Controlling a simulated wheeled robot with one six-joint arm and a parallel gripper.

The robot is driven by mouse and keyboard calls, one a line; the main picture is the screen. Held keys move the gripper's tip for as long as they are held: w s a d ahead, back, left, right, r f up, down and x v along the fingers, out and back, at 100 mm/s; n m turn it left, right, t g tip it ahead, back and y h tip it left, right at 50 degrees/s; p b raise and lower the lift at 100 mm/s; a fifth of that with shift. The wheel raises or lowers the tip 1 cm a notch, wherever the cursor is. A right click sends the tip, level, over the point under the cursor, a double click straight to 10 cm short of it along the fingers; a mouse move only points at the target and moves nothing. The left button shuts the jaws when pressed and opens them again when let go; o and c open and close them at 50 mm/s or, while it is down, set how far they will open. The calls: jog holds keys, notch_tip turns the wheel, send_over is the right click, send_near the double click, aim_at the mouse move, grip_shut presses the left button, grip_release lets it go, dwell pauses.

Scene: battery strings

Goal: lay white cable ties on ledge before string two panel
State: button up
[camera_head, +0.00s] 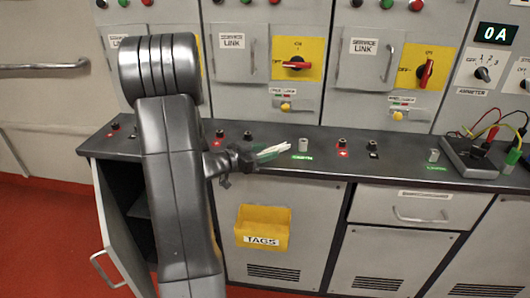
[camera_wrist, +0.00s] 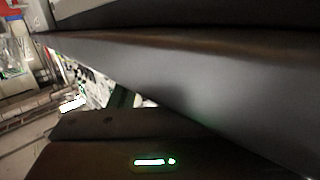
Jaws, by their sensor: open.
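My gripper (camera_head: 250,157) is low over the dark ledge (camera_head: 325,135), its fingers pointing right; it is open. A thin white bundle that looks like the white cable ties (camera_head: 276,150), with green beside it, is at the fingertips. I cannot tell whether it rests on the ledge or touches a finger. The middle panel (camera_head: 262,82) with a yellow plate and red handle stands behind this spot; its string number is not readable. In the wrist view large dark surfaces hide most of the scene, and a small white piece (camera_wrist: 72,104) shows at left.
Red and black terminals (camera_head: 220,133) and a small grey post (camera_head: 303,144) stand on the ledge near my gripper. A yellow TAGS bin (camera_head: 262,228) hangs below. A cabinet door (camera_head: 122,235) stands open at left. A meter with leads (camera_head: 468,157) sits at right.

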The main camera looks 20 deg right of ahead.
jog(key=v, duration=1.1)
jog(key=shift+a, duration=0.3)
jog(key=shift+s, duration=0.15)
dwell(0.6)
